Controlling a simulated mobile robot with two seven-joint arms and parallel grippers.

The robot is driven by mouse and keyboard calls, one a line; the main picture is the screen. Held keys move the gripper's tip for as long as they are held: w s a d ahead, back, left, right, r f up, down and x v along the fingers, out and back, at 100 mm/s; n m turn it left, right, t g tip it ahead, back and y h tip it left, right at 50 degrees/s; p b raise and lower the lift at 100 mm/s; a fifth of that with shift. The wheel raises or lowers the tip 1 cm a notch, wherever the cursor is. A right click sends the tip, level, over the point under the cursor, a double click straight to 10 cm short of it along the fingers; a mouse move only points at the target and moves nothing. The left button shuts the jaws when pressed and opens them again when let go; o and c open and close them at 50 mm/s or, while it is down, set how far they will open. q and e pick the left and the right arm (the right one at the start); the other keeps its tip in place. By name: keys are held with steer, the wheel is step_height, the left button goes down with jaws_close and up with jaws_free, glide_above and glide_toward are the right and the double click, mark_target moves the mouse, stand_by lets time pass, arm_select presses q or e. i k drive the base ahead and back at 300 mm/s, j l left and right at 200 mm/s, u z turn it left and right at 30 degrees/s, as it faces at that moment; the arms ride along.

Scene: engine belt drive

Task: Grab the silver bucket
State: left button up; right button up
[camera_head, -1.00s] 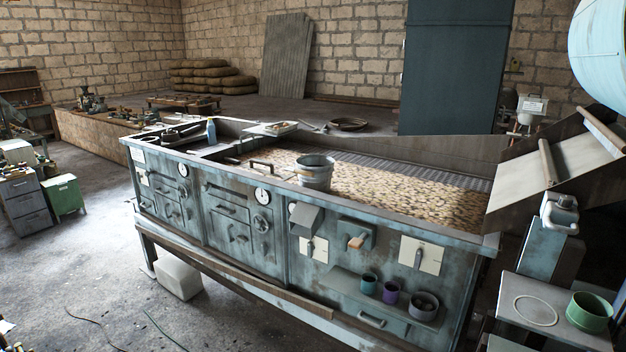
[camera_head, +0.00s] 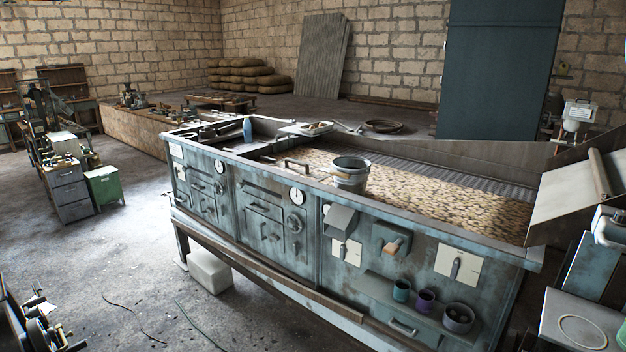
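The silver bucket (camera_head: 350,175) stands upright on the near rim side of the long blue-grey machine (camera_head: 262,222), beside the bed of brown pebble-like pieces (camera_head: 430,200). It is a metal pail with an open top. A thin light-brown stick or handle shows at its left side. Neither of my grippers shows in the head view, so nothing of mine is seen near the bucket.
A blue bottle (camera_head: 247,130) and a shallow tray (camera_head: 306,129) are on the machine's top. Small cups (camera_head: 425,301) sit on its front shelf. A white box (camera_head: 209,271) lies under it. Cables cross the open floor (camera_head: 110,285) at left. A green cabinet (camera_head: 104,187) stands farther left.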

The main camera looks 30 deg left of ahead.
mark_target(352, 166)
steer(key=i+j+u, duration=0.85)
steer(key=k, duration=0.1)
